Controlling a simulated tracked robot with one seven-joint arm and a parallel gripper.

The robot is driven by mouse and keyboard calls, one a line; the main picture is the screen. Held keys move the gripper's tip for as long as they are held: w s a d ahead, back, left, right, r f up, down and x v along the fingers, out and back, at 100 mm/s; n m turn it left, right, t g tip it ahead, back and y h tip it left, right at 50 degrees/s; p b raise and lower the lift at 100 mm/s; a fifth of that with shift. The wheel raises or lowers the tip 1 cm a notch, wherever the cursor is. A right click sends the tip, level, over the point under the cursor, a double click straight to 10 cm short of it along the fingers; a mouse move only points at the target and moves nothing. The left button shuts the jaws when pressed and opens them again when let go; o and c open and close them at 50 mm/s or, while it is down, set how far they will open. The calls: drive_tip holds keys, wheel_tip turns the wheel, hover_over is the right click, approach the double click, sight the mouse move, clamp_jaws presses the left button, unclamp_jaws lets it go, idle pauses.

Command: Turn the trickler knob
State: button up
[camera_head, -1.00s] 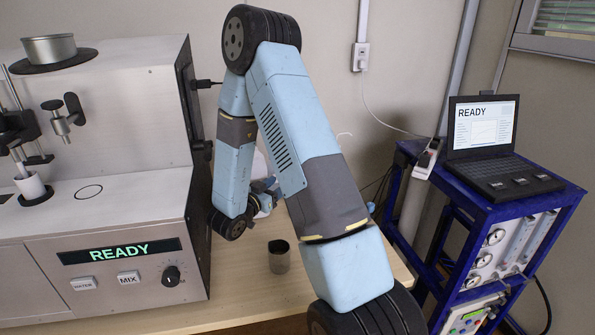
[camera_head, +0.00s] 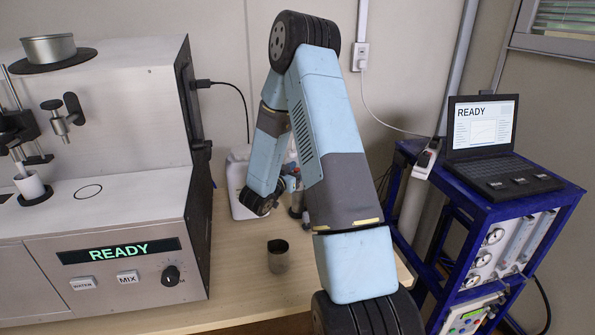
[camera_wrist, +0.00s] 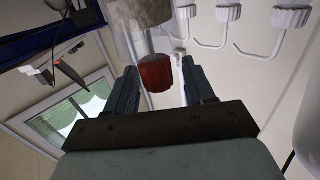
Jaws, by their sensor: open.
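A red-brown ribbed knob (camera_wrist: 156,76), which looks like the trickler knob, sits below a pale translucent cylinder (camera_wrist: 142,30) in the wrist view. My gripper (camera_wrist: 160,68) is open, with one finger on each side of the knob. A gap shows on the right of the knob; I cannot tell whether the left finger touches it. In the head view my gripper (camera_head: 290,182) is small and partly hidden by my arm, beside an upright stand (camera_head: 297,205) on the table. The knob cannot be made out clearly there.
The analyser (camera_head: 120,220) with its READY display stands at left. A white jug (camera_head: 240,180) and a small dark-rimmed cup (camera_head: 278,260) are on the table (camera_head: 240,298). A blue rack (camera_head: 480,212) with a laptop (camera_head: 485,135) stands at right. Several white fittings (camera_wrist: 228,13) show in the wrist view.

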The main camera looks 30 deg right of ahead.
drive_tip(key=c, duration=0.9)
drive_tip(key=shift+n+t+y, duration=0.4)
drive_tip(key=shift+n+t, duration=0.1)
drive_tip(key=shift+t, duration=0.2)
drive_tip(key=shift+c, duration=0.2)
